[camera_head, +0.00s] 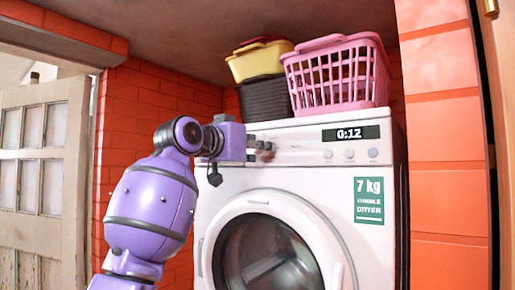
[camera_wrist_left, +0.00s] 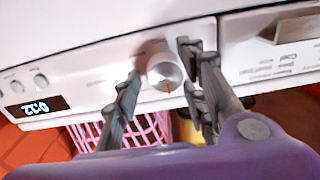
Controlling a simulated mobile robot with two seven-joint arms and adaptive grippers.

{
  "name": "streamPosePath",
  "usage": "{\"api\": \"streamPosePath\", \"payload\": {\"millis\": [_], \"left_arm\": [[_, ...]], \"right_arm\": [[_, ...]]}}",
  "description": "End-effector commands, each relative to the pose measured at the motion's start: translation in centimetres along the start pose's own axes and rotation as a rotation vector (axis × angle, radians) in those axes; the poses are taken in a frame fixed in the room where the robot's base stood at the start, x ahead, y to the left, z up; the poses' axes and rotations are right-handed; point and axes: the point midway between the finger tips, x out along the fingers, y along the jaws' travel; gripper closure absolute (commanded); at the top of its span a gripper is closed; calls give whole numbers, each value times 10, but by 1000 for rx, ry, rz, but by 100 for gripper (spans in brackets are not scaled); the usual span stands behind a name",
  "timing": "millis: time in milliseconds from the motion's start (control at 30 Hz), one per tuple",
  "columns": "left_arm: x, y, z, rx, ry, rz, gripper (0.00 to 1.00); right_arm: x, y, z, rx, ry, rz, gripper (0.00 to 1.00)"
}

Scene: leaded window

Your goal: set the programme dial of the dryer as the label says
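The programme dial (camera_wrist_left: 164,72) is a round, pale knob with a small red mark on its face, in the left wrist view. My left gripper (camera_wrist_left: 160,62) has one finger on each side of it. The fingers stand apart, with a small gap at the left finger; contact at the right finger is unclear. In the head view my left gripper (camera_head: 256,148) is at the dryer's upper left panel and mostly hides the dial. A green label (camera_head: 369,201) shows "7 kg" and "DRYER". My right gripper is not seen.
A pink basket (camera_head: 337,78) and a dark basket (camera_head: 265,100) with a yellow one (camera_head: 258,62) stand on the dryer. Several small buttons (camera_head: 350,154) sit below the display. A panel with blurred lettering (camera_wrist_left: 285,58) is beside the dial. Brick walls flank the dryer.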

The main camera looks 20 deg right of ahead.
Motion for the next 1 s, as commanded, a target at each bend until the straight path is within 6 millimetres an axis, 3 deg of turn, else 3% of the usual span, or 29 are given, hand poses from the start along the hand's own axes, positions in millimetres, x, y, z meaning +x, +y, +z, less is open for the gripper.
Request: {"api": "streamPosePath", "payload": {"millis": [33,233,567,1000], "left_arm": [[0,0,0,0,0,0,72],[0,1,0,0,-1,1,96],[0,1,1,55,-3,2,96],[1,0,6,395,-7,4,96]], "right_arm": [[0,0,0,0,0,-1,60],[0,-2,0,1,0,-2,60],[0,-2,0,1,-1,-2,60],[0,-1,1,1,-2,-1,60]]}}
